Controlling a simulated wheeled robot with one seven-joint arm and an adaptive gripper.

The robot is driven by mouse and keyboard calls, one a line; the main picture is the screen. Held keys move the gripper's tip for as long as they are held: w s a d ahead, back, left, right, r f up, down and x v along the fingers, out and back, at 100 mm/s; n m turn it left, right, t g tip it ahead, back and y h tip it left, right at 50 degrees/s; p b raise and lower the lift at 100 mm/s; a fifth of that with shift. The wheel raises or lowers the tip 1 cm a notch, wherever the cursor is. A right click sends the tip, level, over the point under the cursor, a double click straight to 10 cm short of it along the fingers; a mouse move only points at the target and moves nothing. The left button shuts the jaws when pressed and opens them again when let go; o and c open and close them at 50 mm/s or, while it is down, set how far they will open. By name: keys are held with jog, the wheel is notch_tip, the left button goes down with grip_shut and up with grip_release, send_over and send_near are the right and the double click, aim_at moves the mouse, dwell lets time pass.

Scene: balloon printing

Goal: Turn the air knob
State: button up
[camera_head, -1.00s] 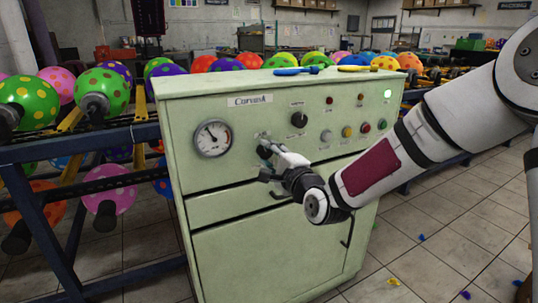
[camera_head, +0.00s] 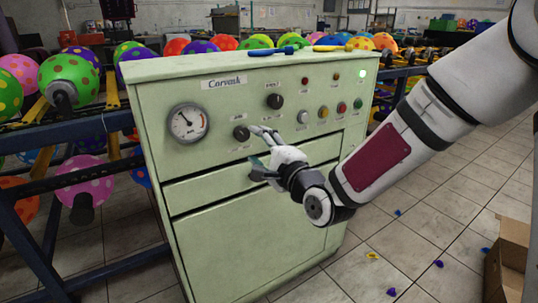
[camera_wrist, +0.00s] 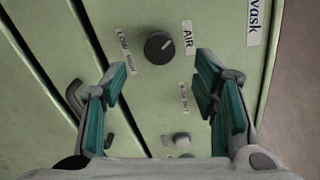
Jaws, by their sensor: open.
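The air knob (camera_head: 241,133) is a round black dial on the front of the pale green cabinet (camera_head: 240,240), right of the pressure gauge. In the wrist view the knob (camera_wrist: 159,47) sits under the label AIR, with a light pointer mark toward LOW/HIGH lettering's opposite side. My gripper (camera_head: 256,150) is in front of the panel, just right of and below the knob. In the wrist view my gripper (camera_wrist: 160,76) is open and empty, its green-padded fingers to either side, with the knob showing ahead between and slightly beyond the tips. No contact shows.
The gauge (camera_head: 188,123) is left of the knob. A second black knob (camera_head: 275,101) is up and right, with buttons and lamps beyond. Drawer handles (camera_wrist: 75,97) lie beside my left finger. Balloon racks (camera_head: 50,130) stand left; a cardboard box (camera_head: 508,262) is at right.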

jog(key=v, duration=0.5)
jog(key=shift+s+d, duration=0.1)
